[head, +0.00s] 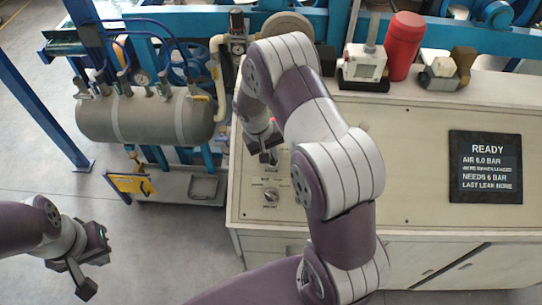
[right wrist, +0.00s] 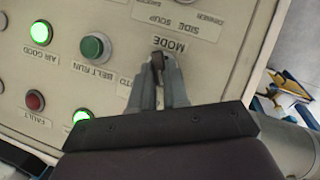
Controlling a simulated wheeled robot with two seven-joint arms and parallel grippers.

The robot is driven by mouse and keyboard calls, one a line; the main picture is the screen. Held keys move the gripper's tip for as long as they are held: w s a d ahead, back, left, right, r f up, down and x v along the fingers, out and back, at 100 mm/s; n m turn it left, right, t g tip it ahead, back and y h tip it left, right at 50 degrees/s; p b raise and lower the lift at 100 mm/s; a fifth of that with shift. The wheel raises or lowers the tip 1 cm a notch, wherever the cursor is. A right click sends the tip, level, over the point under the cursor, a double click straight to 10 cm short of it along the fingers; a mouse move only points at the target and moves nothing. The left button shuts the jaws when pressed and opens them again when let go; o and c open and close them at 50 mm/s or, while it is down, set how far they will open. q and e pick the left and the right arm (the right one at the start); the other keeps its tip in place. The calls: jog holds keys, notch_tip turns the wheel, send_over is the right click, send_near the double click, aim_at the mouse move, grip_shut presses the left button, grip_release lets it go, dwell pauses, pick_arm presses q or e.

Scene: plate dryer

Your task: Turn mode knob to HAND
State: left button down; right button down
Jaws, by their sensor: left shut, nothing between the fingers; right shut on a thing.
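The mode knob (right wrist: 157,66), small and dark, sits on the cream panel beside the MODE label (right wrist: 170,44) in the right wrist view. My right gripper (right wrist: 160,72) is shut on it, one finger on each side. The fingers partly cover the knob and its position labels, so its setting cannot be read. In the head view my right gripper (head: 268,156) is at the panel's left part, and the knob is hidden there. My left gripper (head: 92,268) is shut and empty over the floor at lower left.
A green button (right wrist: 95,47), lit green lamps (right wrist: 41,33) and a red FAULT lamp (right wrist: 35,100) are near the mode knob. Another knob (head: 270,195) is on the panel nearer me. A READY display (head: 486,167) is at right. A tank (head: 145,115) stands left of the panel.

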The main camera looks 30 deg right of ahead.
jog(key=shift+s+a+f+n+h+b, duration=0.15)
jog(key=shift+s+f+n+h+b, duration=0.15)
jog(key=shift+n+h+b, duration=0.4)
jog(key=shift+s+a+f+n+h+b, duration=0.2)
jog(key=shift+n+b, duration=0.25)
jog(key=shift+n, duration=0.45)
jog(key=shift+d, duration=0.1)
jog(key=c, duration=1.1)
grip_release()
jog(key=shift+w+r, duration=0.1)
jog(key=shift+r, duration=0.05)
jog(key=shift+w+r, duration=0.1)
jog(key=shift+w+d, duration=0.1)
jog(key=shift+w, duration=0.1)
